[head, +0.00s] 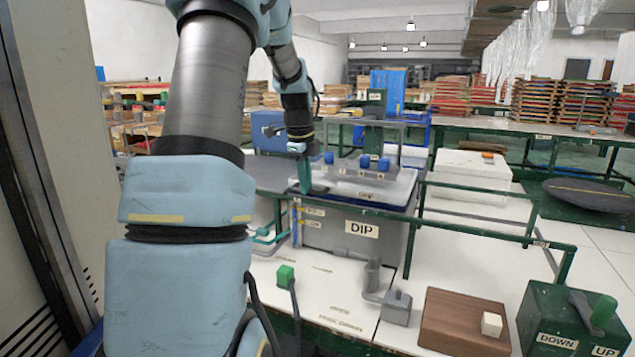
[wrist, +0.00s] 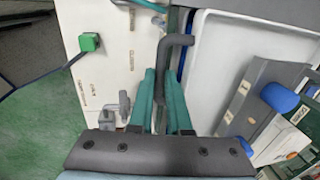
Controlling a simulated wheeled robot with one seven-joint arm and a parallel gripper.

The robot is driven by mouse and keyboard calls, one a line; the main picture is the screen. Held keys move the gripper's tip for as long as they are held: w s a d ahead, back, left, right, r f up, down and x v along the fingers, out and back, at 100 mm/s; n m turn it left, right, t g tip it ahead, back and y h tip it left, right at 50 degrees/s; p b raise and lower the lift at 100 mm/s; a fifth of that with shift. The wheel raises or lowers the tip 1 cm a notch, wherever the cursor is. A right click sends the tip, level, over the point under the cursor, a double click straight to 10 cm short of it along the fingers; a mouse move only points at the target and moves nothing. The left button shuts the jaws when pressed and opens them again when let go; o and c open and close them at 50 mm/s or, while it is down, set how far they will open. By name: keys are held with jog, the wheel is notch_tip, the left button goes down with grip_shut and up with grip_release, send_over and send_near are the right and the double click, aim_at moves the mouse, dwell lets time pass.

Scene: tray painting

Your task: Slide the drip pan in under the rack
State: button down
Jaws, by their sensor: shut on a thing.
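The drip pan (head: 402,192) is a shallow white tray with a blue rim, lying on top of the grey tank marked DIP. In the wrist view its white floor (wrist: 212,60) fills the upper middle. The rack (wrist: 246,95) is a grey bar with blue knobs; it crosses above the right part of the pan. In the head view the rack's blue knobs (head: 365,161) stand over the pan's far side. My gripper (head: 302,185), with teal fingers, is shut on the pan's dark bent handle (wrist: 178,40) at the near edge. My fingers partly hide the handle.
The DIP tank (head: 345,232) stands behind a white bench with a green block (head: 285,275) and a grey pipe (head: 372,275). Green rails (head: 480,226) run right of the tank. A wooden block (head: 455,322) and a DOWN/UP lever box (head: 560,320) are near front right.

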jog(key=shift+w+a, duration=0.1)
jog(key=shift+a, duration=0.2)
jog(key=c, duration=0.9)
grip_release()
jog(key=shift+o, duration=0.2)
jog(key=shift+d, duration=0.1)
notch_tip(320, 180, up, 11)
jog(key=s+b, duration=0.1)
jog(key=shift+s+a+f, duration=0.2)
jog(key=shift+s+a, duration=0.15)
jog(key=shift+a, duration=0.05)
jog(key=s+a+f+n+p, duration=0.1)
jog(key=s+f+n, duration=0.7)
jog(key=s+n, duration=0.2)
jog(key=s+a+f+n+p, duration=0.1)
jog(key=s+a+f+n, duration=0.1)
jog(key=s+f+n, duration=0.6)
jog(key=s+n, duration=0.3)
jog(key=s, duration=0.3)
jog(key=shift+s+f+n+y, duration=0.15)
jog(key=shift+s+n+y, duration=0.1)
jog(key=shift+n+y, duration=0.05)
